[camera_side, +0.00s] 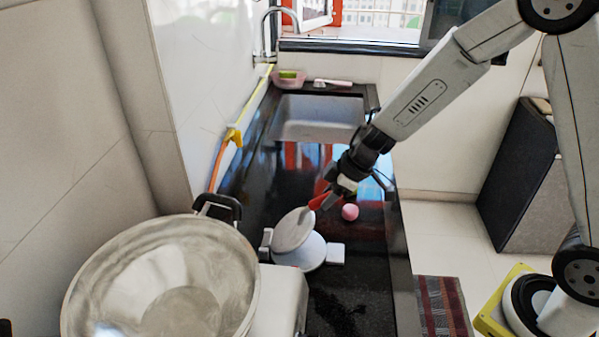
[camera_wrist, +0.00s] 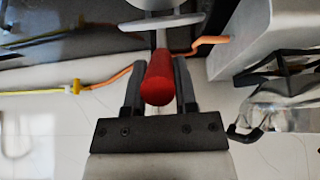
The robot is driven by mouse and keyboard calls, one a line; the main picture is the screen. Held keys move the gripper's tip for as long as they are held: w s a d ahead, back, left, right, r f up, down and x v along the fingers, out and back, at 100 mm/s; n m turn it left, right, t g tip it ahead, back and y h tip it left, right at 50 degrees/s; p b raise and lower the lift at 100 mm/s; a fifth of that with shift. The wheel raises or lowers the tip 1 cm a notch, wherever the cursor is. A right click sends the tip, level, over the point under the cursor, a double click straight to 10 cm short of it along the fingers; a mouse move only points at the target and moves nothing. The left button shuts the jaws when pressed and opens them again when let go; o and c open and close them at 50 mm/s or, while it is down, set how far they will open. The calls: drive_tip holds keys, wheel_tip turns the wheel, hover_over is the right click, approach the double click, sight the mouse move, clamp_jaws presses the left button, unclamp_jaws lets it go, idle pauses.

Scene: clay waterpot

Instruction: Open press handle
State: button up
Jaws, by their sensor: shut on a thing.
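The white press stands on the black counter in the side view, with a round upper plate (camera_side: 292,231) tilted up over its round base (camera_side: 313,252). Its red handle (camera_side: 318,201) sticks up to the right from the plate. My gripper (camera_side: 333,196) is at this handle. In the wrist view the red handle (camera_wrist: 158,80) lies between the two dark fingers of my gripper (camera_wrist: 160,85), which is shut on it. Part of the press (camera_wrist: 157,5) shows at the top edge there. The fingers partly hide the handle in the side view.
A big metal bowl (camera_side: 160,285) stands at the front left. A small pink round object (camera_side: 350,212) lies right of the press. A sink (camera_side: 318,118) and a faucet (camera_side: 266,35) are behind. An orange-yellow hose (camera_side: 221,155) runs along the left wall.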

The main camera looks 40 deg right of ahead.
drive_tip(key=shift+w+a+r, duration=0.55)
drive_tip(key=shift+w+r, duration=0.05)
drive_tip(key=shift+r, duration=0.15)
drive_tip(key=shift+a, duration=0.1)
drive_tip(key=shift+w+a+r, duration=0.9)
drive_tip(key=shift+w+a, duration=0.1)
drive_tip(key=shift+w, duration=0.1)
drive_tip(key=shift+a, duration=0.1)
drive_tip(key=shift+w+a+r, duration=0.35)
drive_tip(key=shift+w+a, duration=0.2)
drive_tip(key=shift+w, duration=0.05)
drive_tip(key=shift+w+a+r, duration=0.35)
drive_tip(key=shift+w+a, duration=0.2)
drive_tip(key=shift+w+a, duration=0.1)
